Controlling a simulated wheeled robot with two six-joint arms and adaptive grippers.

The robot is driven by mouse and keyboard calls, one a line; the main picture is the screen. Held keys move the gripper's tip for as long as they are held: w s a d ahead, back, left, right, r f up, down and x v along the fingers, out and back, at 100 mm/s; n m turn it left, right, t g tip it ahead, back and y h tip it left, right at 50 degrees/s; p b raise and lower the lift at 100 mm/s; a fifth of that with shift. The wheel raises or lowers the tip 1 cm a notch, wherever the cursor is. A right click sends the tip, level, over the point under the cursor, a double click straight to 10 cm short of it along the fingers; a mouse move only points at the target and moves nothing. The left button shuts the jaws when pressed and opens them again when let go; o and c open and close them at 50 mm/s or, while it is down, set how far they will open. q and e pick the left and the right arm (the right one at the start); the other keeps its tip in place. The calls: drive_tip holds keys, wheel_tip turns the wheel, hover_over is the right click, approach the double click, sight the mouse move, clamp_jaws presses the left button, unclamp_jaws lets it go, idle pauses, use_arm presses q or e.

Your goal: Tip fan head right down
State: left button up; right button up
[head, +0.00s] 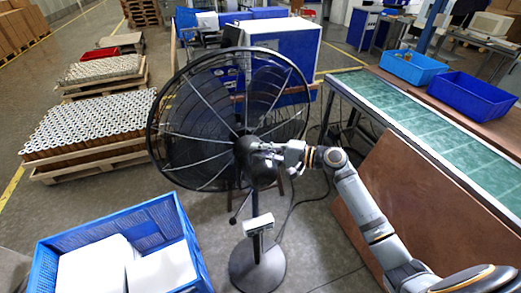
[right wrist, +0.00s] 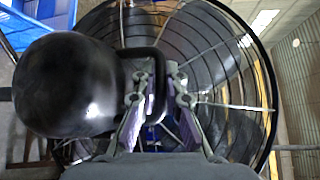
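The black pedestal fan stands in the middle of the head view. Its large round wire cage (head: 215,105) faces away, and its dark rounded motor housing (head: 262,172) is on the near side. My right gripper (head: 268,149) is at the back of the housing. In the right wrist view the housing (right wrist: 65,85) fills the left side. A black loop handle (right wrist: 160,92) on it passes between my right fingers (right wrist: 158,80), which look closed on it. The cage (right wrist: 225,70) shows behind. My left gripper is out of view.
The fan's round base (head: 257,268) is on the floor, with a cable running from it. A blue crate with white boxes (head: 185,220) stands at lower left. A brown panel (head: 410,210) and a green-topped bench (head: 440,120) are at right. Pallets of cartridges stand at left.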

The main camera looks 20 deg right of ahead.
clamp_jaws()
drive_tip(key=shift+w+r+b, duration=0.15)
drive_tip(key=shift+w+b, duration=0.15)
drive_tip(key=shift+b, duration=0.05)
drive_tip(key=w, duration=0.1)
drive_tip(key=w+r+b, duration=0.1)
drive_tip(key=shift+w+a+r+b, duration=0.2)
drive_tip(key=shift+w+b, duration=0.1)
drive_tip(key=shift+w, duration=0.6)
drive_tip(key=o, duration=0.7)
unclamp_jaws()
drive_tip(key=shift+c, duration=0.2)
